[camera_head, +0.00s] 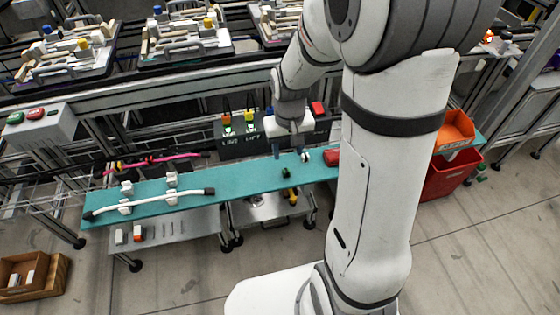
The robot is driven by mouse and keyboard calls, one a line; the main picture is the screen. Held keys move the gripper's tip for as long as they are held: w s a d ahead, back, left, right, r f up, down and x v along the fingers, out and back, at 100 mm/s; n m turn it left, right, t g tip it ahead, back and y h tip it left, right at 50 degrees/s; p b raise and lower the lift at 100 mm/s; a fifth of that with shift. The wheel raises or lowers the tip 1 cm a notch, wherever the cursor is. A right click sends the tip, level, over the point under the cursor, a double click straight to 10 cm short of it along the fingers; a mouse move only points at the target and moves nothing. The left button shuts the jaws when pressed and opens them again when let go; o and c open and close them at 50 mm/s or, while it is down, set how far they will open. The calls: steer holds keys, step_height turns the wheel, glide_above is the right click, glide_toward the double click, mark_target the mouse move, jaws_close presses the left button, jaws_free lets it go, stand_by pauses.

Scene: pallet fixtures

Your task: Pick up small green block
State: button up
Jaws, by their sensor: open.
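A small dark green block (287,173) sits on the teal shelf (240,186), right of the white cable. My gripper (290,154) is open and points down over the shelf. Its two fingertips are apart, with nothing seen between them. The block shows just in front of and below the fingertips in this view. I cannot tell the exact height gap between them.
A white cable (160,203) in clips lies on the shelf's left part. A red object (331,157) lies right of my gripper, partly hidden by my arm. Behind are lit switches (250,128). An orange bin (455,130) and red bin (440,182) stand right.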

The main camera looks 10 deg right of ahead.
mark_target(286, 170)
steer(key=f, duration=0.3)
steer(key=f+b, duration=0.1)
steer(key=f, duration=0.5)
steer(key=shift+w, duration=0.4)
steer(key=shift+c, duration=0.3)
jaws_close()
